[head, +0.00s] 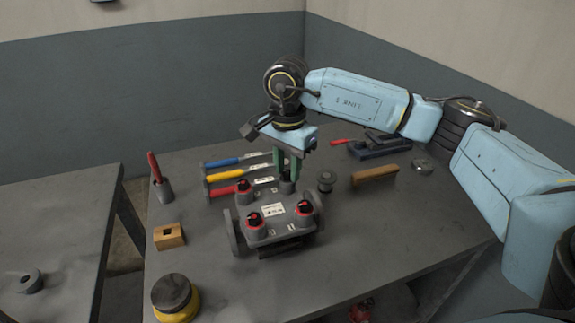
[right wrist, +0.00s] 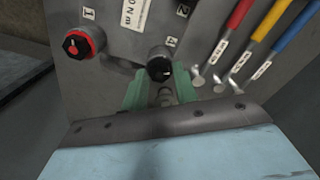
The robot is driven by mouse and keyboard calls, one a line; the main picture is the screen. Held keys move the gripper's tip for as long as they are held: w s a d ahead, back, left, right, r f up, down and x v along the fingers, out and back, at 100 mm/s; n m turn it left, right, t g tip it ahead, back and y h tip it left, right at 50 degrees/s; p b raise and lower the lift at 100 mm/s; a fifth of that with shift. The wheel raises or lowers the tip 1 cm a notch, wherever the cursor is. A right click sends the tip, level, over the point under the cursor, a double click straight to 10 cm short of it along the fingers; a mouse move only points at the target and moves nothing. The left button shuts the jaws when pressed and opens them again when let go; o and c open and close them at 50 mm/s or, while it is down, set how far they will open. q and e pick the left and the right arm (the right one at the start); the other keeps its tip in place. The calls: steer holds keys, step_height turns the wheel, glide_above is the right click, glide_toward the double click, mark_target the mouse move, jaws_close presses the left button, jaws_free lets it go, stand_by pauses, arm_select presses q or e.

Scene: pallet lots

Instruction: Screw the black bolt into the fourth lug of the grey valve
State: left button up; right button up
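The grey valve (head: 272,238) stands on the table's middle with a label on its top. Three of its lugs carry red collars with black heads: at its back left (head: 243,187), front left (head: 254,219) and right (head: 305,208). The fourth lug (head: 287,187), at the back, is grey without a red collar. My right gripper (head: 288,172) points down over it, and its green fingers sit on both sides of the black bolt (right wrist: 160,68) beside the mark 4. The fingers appear closed against it. The bolt's lower part is hidden. My left gripper is out of view.
Red, yellow and blue-handled tools (head: 225,178) lie behind the valve. A black knob-like part (head: 326,181), a wooden block (head: 375,175) and a blue tool (head: 380,147) lie right. A holed wooden block (head: 168,236) and yellow-black container (head: 175,298) stand left. The front right is clear.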

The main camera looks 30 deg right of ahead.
mark_target(288, 173)
steer(key=shift+o, duration=1.2)
steer(key=shift+r, duration=0.1)
steer(key=shift+r+p, duration=2.35)
steer(key=shift+r, duration=1.15)
steer(key=shift+f, duration=0.1)
